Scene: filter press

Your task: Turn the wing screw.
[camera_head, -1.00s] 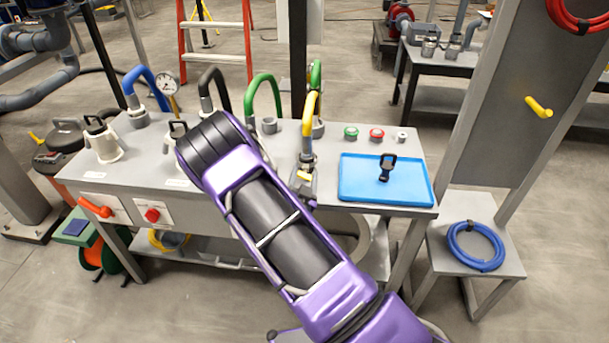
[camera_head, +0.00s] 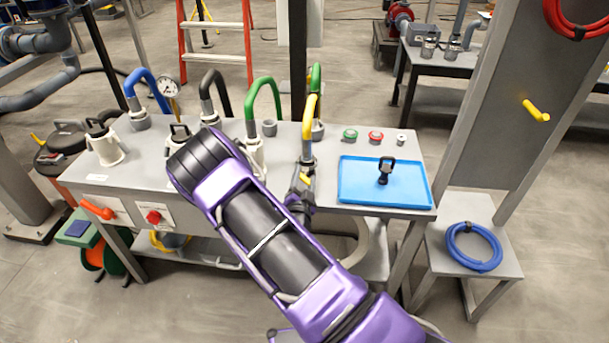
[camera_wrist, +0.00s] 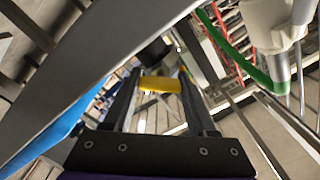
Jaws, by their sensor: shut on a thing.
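The wing screw (camera_wrist: 160,84) is a small yellow piece between the two dark fingers of my gripper (camera_wrist: 159,92) in the wrist view. The fingers are shut on it from both sides. In the head view, a bit of yellow (camera_head: 305,178) shows below the yellow hose (camera_head: 308,125), at the bench's front edge. My gripper's dark parts (camera_head: 299,197) show there too, partly hidden by my purple arm. The wing screw's exact angle is hard to tell.
A blue tray (camera_head: 352,195) with a black handled object (camera_head: 385,170) lies to the right on the bench. Green (camera_head: 262,85), black and blue hoses stand to the left. In the wrist view, a green hose (camera_wrist: 225,45) and a pale fitting (camera_wrist: 270,25) are close on the right.

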